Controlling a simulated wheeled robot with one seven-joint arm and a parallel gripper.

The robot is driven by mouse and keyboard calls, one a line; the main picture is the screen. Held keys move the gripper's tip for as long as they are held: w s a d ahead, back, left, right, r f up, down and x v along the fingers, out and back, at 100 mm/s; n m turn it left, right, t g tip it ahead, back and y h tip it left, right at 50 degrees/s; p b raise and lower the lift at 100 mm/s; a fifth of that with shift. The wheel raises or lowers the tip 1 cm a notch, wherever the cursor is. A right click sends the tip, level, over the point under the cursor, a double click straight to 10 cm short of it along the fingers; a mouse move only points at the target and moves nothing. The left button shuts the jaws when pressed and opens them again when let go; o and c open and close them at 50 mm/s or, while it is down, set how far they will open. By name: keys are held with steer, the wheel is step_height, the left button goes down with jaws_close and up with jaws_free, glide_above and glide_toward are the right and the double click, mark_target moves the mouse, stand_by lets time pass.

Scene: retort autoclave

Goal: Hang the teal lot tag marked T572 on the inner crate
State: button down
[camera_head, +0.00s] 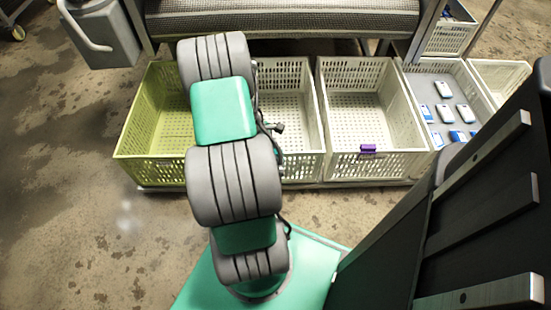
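I cannot make out a teal lot tag or the marking T572 in this view. A row of crates stands on the floor ahead: a yellow-green crate (135,140) at the left, a white crate (303,165) in the middle partly hidden by my arm, and another white crate (340,165) to its right. The two white crates look empty in the parts I see. A small purple tag (368,148) sits at the front rim of the right one. My green and grey arm reaches over the row's left part. My gripper is hidden from view.
Further right, a grey-floored crate (437,76) holds several blue-and-white packs. Another white crate (500,70) stands beyond it. A rack with a grey mesh surface (330,18) runs behind the row. A grey bin (102,35) is at the upper left. The left floor is clear.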

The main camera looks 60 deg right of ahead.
steer(key=shift+w+d+f+b, duration=0.55)
steer(key=shift+d+f+b, duration=0.2)
steer(key=shift+d+b, duration=0.4)
steer(key=shift+w+d+f+b, duration=0.5)
steer(key=shift+d+f+b, duration=0.3)
steer(key=shift+b, duration=0.5)
steer(key=shift+w+d+f+b, duration=0.55)
steer(key=shift+d+f+b, duration=0.1)
steer(key=shift+d+b, duration=0.55)
steer(key=shift+a+f, duration=0.1)
steer(key=shift+f, duration=0.2)
steer(key=shift+p, duration=0.7)
steer(key=shift+f+b, duration=0.65)
steer(key=shift+f, duration=0.95)
steer(key=c, duration=1)
jaws_free()
steer(key=shift+r, duration=0.1)
